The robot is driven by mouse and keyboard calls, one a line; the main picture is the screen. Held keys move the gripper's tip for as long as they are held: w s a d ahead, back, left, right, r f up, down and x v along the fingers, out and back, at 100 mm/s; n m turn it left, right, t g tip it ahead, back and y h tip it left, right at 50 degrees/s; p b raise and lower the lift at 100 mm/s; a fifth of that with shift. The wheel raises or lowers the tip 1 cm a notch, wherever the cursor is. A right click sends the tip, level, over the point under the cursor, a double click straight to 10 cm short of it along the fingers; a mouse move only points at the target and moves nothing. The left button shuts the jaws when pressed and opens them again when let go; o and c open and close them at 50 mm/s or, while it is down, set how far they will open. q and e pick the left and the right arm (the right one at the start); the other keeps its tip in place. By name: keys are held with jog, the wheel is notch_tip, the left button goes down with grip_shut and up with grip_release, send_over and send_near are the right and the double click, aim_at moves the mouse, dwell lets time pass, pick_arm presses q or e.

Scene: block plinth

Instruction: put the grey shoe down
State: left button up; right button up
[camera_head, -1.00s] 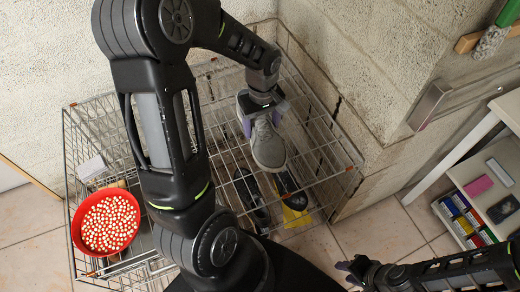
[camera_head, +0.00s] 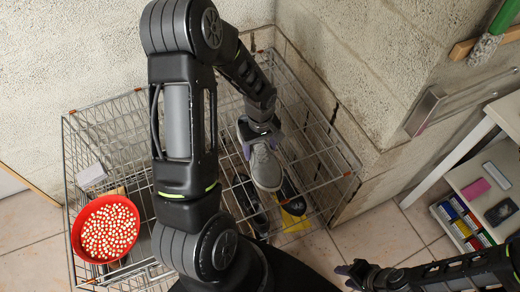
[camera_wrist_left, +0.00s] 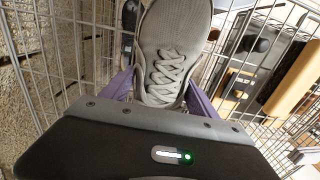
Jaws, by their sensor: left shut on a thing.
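The grey shoe (camera_head: 265,166) has pale laces and points toward the front of the wire rack in the head view. My left gripper (camera_head: 260,138) is shut on the shoe near its heel end. In the left wrist view the shoe (camera_wrist_left: 170,50) sits between the two purple fingers of my left gripper (camera_wrist_left: 158,88). The shoe is over the upper wire shelf (camera_head: 322,172); I cannot tell if its sole touches the wires. My right gripper (camera_head: 350,270) is low in the head view, away from the rack, and its fingers are too unclear to judge.
A red bowl (camera_head: 77,243) of small pale pieces and a white box (camera_head: 91,175) are at the rack's left. Dark shoes (camera_head: 250,205) are on a lower level. A block wall (camera_head: 365,80) stands close behind the rack. A white shelf unit (camera_head: 470,180) is at right.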

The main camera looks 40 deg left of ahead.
pick_arm(q)
jog(key=shift+f, duration=0.6)
jog(key=shift+f, duration=0.1)
jog(key=o, duration=1.8)
jog(key=shift+c, duration=0.2)
notch_tip(320, 180, up, 12)
jog(key=shift+b, duration=0.35)
